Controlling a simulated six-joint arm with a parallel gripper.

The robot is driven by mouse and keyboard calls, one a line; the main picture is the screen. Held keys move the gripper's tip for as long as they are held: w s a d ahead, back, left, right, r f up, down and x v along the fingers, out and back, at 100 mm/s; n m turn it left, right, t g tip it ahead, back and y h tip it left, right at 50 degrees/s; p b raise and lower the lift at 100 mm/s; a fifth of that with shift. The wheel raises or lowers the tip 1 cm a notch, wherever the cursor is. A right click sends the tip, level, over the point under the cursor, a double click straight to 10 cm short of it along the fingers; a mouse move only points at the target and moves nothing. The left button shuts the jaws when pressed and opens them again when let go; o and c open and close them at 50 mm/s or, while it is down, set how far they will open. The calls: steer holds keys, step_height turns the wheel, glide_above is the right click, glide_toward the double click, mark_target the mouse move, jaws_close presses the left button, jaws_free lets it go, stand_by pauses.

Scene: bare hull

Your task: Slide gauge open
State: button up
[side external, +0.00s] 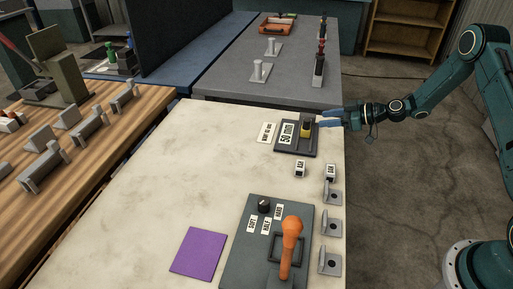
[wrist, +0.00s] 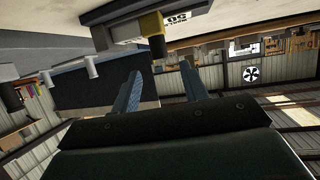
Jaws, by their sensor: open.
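The gauge (side external: 294,136) is a dark plate with a white "50 mm" label and a yellow slider block (side external: 307,128), on the far right part of the pale table. Whether a finger touches the block, I cannot tell.
Small labelled blocks (side external: 300,169) and several grey brackets (side external: 330,226) stand along the table's right edge. A panel with an orange lever (side external: 290,246) and a purple square (side external: 198,252) are at the front. The table's middle is clear.

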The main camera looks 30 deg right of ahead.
mark_target(309, 121)
steer(key=shift+x, duration=3.85)
steer(key=shift+s, duration=0.1)
jaws_close()
